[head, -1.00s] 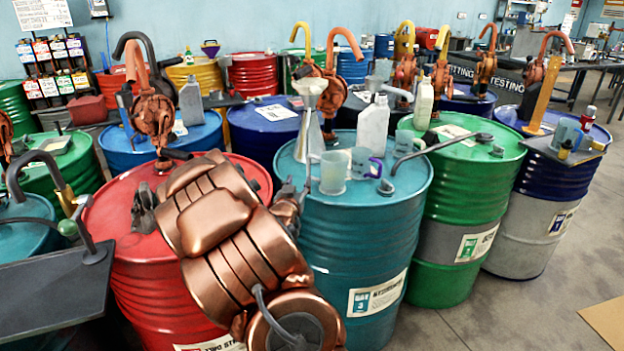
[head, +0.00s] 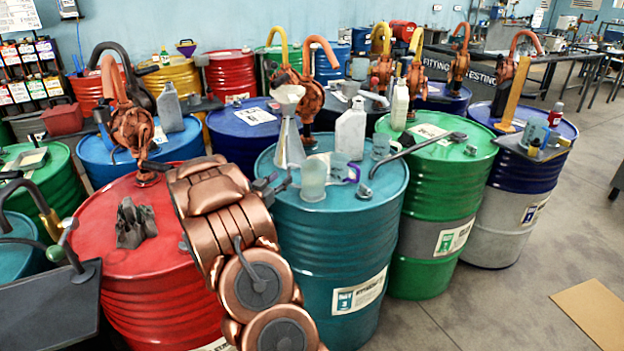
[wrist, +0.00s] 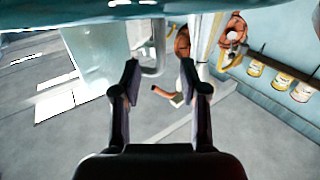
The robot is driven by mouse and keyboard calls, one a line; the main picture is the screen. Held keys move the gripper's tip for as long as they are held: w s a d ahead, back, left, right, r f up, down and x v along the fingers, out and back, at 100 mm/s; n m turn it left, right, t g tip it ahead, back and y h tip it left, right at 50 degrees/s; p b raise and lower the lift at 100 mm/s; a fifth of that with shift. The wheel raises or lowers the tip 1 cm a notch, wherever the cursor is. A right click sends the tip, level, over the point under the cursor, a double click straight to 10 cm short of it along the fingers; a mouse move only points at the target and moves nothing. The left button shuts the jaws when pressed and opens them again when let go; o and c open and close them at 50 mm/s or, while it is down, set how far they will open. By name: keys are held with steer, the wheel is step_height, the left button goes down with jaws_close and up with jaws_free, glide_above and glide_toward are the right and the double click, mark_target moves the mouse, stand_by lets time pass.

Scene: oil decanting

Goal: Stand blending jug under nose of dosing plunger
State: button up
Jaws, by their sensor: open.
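A translucent jug (head: 313,181) stands upright on the teal drum (head: 330,238). A second clear jug (head: 343,168) with a purple part is just behind it, partly hidden. My gripper (head: 275,186) is small and partly hidden in the head view, at the left side of the front jug. In the wrist view my gripper (wrist: 158,80) is open, its two dark fingers apart. A translucent jug (wrist: 92,58) and its pale handle (wrist: 153,60) show beyond them. I cannot tell for certain which part is the dosing plunger; a hooked dark spout (head: 28,188) with a brass tip stands at far left.
A metal funnel (head: 289,140) and a pale bottle (head: 350,130) stand behind the jugs. A dark bent bar (head: 415,147) lies at the right. A red drum (head: 105,215) and a green drum (head: 437,170) flank the teal one. Open floor (head: 490,305) is at right.

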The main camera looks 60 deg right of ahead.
mark_target(288, 173)
steer(key=shift+d+f+p, duration=0.1)
steer(key=shift+d+p, duration=1)
steer(key=shift+d, duration=1.6)
jaws_close()
